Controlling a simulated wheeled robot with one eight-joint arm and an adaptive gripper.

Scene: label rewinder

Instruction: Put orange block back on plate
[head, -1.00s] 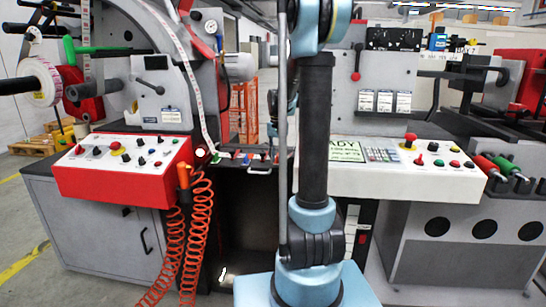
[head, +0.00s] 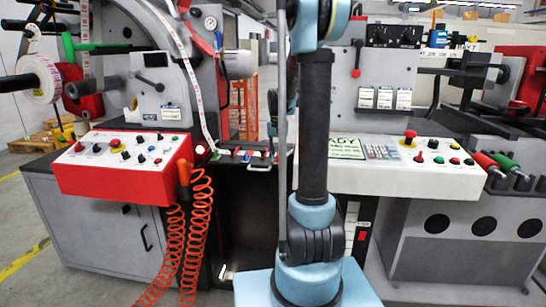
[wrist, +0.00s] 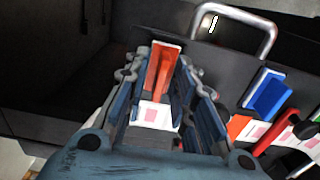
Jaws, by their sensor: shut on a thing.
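My gripper (wrist: 165,100) is shut on an orange block (wrist: 161,68) in the wrist view. The block stands upright between the two blue-grey fingers, with white surface behind it and a white piece with a pink square (wrist: 156,116) at its near end. The fingers hide the block's sides, and I cannot tell whether it touches the plate. In the head view the gripper and held block are hidden behind my arm.
A blue block (wrist: 267,94) stands to the right, beside a metal loop handle (wrist: 238,22). A red lever (wrist: 274,134) and small white labels lie near it. A dark recess (wrist: 60,70) opens to the left. In the head view, a red control box (head: 125,172) stands at left.

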